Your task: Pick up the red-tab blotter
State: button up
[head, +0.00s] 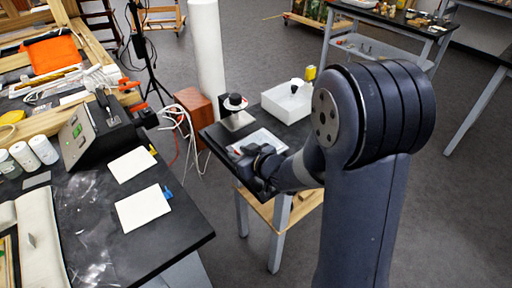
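My gripper (258,162) is low over the left front part of a small black-topped table (300,134). Its fingers are dark and small here, and I cannot tell whether they are open or shut. A pale flat sheet (262,140) lies just behind the gripper, partly hidden by it. A small red patch (234,150) shows at its left end, so it may be the red-tab blotter. I cannot tell whether the gripper touches it. Two white blotters lie on the left bench, one with a yellow tab (153,150) and one with a blue tab (168,194).
On the small table, a black-and-white round device (236,108) stands behind the sheet, and a white box (288,103) stands to the right. A white column (208,60) and reddish-brown box (193,105) stand behind. The left bench (180,235) has bare room near its right corner.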

jog(key=shift+w+a, duration=0.1)
jog(key=shift+w, duration=0.05)
jog(key=shift+c, duration=0.6)
grip_shut()
jog(key=shift+r, duration=0.1)
